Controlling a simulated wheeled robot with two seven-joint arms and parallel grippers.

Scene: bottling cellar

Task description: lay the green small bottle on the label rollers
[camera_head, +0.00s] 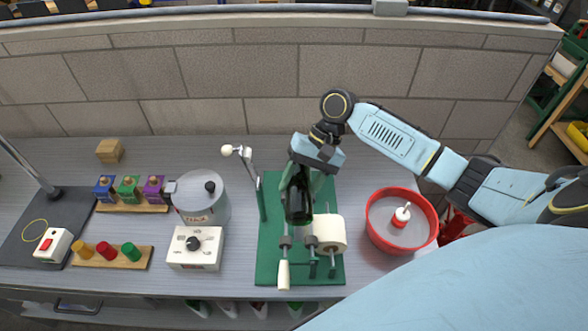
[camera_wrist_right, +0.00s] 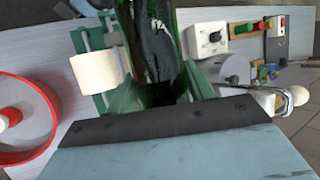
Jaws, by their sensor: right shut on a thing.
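The dark green small bottle (camera_head: 298,200) is in my right gripper (camera_head: 308,175), above the label rollers in the head view. In the right wrist view the green bottle (camera_wrist_right: 152,50) stretches away from the jaws, which are shut on it. The label rollers (camera_head: 310,243) are on a green base (camera_head: 268,255), with a white label roll (camera_head: 329,233) and a pale-handled crank (camera_head: 284,273). The bottle hides part of the rollers, and I cannot tell whether it touches them. My left gripper is not in view.
A red bowl (camera_head: 374,236) with a red-and-white item stands to the right. A lever with a white knob (camera_head: 227,150) rises at the base's left. A grey pot (camera_head: 201,203), a dial box (camera_head: 195,249) and coloured pegs on wooden strips (camera_head: 112,256) stand further left.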

